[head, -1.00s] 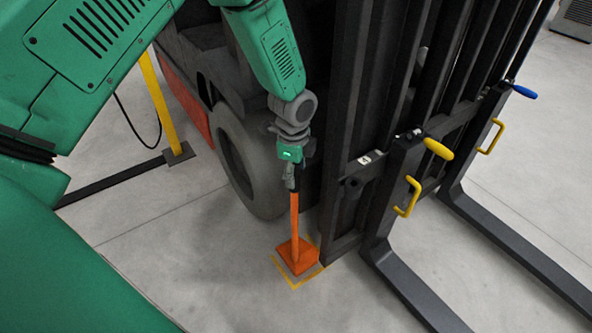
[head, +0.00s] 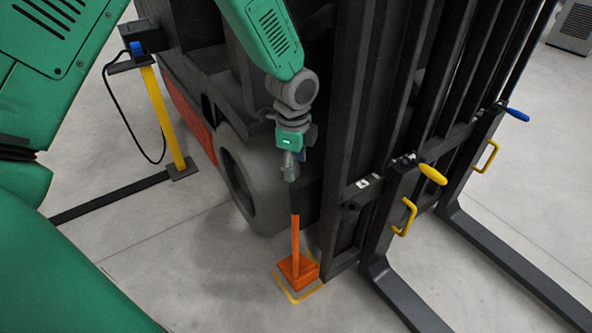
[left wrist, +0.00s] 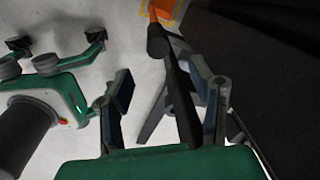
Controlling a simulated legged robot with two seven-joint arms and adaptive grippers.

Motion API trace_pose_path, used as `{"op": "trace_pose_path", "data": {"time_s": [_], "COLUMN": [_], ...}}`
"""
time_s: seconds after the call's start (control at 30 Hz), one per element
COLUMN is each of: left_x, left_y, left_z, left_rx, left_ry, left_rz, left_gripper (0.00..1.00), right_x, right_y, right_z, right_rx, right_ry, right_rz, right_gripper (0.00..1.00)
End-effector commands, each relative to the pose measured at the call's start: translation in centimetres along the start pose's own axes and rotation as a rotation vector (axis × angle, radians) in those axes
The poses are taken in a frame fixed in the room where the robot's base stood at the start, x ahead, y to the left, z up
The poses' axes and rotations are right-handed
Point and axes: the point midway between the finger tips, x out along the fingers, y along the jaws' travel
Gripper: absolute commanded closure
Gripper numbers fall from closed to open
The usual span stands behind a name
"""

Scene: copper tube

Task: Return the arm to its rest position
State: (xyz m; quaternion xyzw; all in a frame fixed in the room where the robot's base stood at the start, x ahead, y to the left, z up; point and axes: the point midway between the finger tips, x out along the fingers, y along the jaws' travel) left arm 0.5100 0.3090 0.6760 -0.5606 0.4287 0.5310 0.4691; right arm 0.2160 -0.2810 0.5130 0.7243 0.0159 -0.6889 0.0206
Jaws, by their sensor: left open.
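My left gripper (head: 290,175) hangs at the end of the green arm, just above an upright orange post with a dark upper part (head: 295,235). In the left wrist view its two fingers (left wrist: 165,100) are spread apart. The post's dark round top (left wrist: 158,46) shows beyond them. A dark bar (left wrist: 182,105) lies between the fingers in that picture; I cannot tell whether it is near or far. Another gripper (left wrist: 55,45), seemingly my right one, shows at the left of the wrist view with its pads apart. The right gripper is not in the head view.
A forklift's dark mast (head: 365,120) rises close to the right of my arm, its forks (head: 505,255) on the floor. The wheel (head: 245,180) is behind. A yellow post (head: 162,115) with a cable stands left. Yellow marking (head: 290,298) borders the orange base.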

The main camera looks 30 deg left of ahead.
Motion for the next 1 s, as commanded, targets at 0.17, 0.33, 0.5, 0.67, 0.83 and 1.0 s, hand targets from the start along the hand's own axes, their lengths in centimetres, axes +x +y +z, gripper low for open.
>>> {"op": "trace_pose_path", "data": {"time_s": [0.17,0.33,0.5,0.67,0.83,1.0], "left_x": [-0.5,-0.4,-0.4,0.0,3.6,7.3], "left_y": [0.0,0.0,0.0,0.6,6.1,16.7], "left_z": [0.0,0.0,0.0,-0.1,-1.2,-1.1], "left_rx": [0.0,0.0,0.0,-0.019,-0.233,-0.673], "left_ry": [0.0,0.0,0.0,0.005,0.044,0.058], "left_rz": [0.001,0.0,0.0,0.006,0.046,0.092], "left_gripper": [0.51,0.51,0.51,0.51,0.51,0.51], "right_x": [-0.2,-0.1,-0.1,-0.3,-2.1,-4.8], "right_y": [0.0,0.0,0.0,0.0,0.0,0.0], "right_z": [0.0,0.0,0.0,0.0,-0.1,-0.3], "right_rx": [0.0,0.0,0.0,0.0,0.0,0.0], "right_ry": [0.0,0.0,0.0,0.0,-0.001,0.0], "right_rz": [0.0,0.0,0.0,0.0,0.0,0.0], "right_gripper": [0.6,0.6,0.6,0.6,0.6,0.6]}}
